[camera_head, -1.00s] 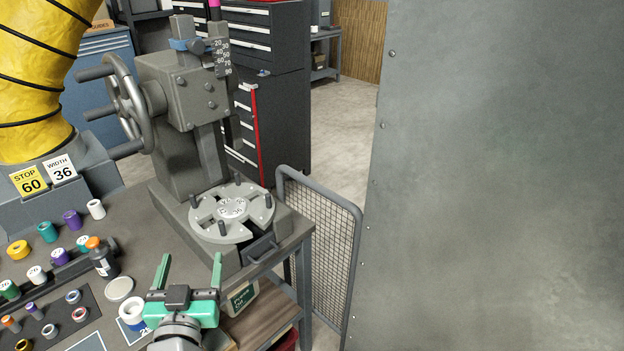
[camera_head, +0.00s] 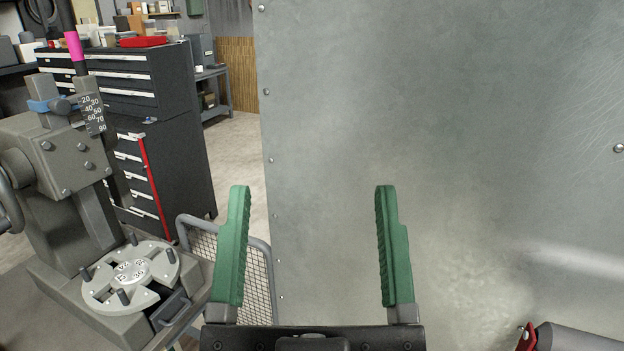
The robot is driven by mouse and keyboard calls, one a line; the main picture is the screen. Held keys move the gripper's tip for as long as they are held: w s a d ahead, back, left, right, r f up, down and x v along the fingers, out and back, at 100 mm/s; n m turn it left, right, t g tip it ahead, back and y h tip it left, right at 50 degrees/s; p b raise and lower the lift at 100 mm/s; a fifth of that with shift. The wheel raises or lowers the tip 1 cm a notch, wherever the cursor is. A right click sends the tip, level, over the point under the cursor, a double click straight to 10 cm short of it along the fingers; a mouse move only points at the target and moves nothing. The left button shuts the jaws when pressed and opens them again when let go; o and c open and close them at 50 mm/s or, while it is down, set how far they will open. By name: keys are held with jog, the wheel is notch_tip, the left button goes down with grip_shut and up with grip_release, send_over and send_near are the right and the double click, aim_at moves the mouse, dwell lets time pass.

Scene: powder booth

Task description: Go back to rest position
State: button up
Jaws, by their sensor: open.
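My gripper (camera_head: 312,245) is at the bottom middle of the head view, close to the camera. Its two green ridged fingers point up and stand wide apart. No rest mark or stand shows in view.
A grey press (camera_head: 75,190) with a round slotted plate (camera_head: 130,278) stands at the left. A mesh guard (camera_head: 258,275) is behind my left finger. A large riveted metal panel (camera_head: 450,120) fills the right. A dark drawer cabinet (camera_head: 170,165) stands behind. A grey cylinder (camera_head: 580,338) shows at bottom right.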

notch_tip(320, 180, up, 27)
jog(key=p, duration=2.5)
jog(key=shift+r+p, duration=0.2)
jog(key=shift+p, duration=0.1)
jog(key=shift+a, duration=0.1)
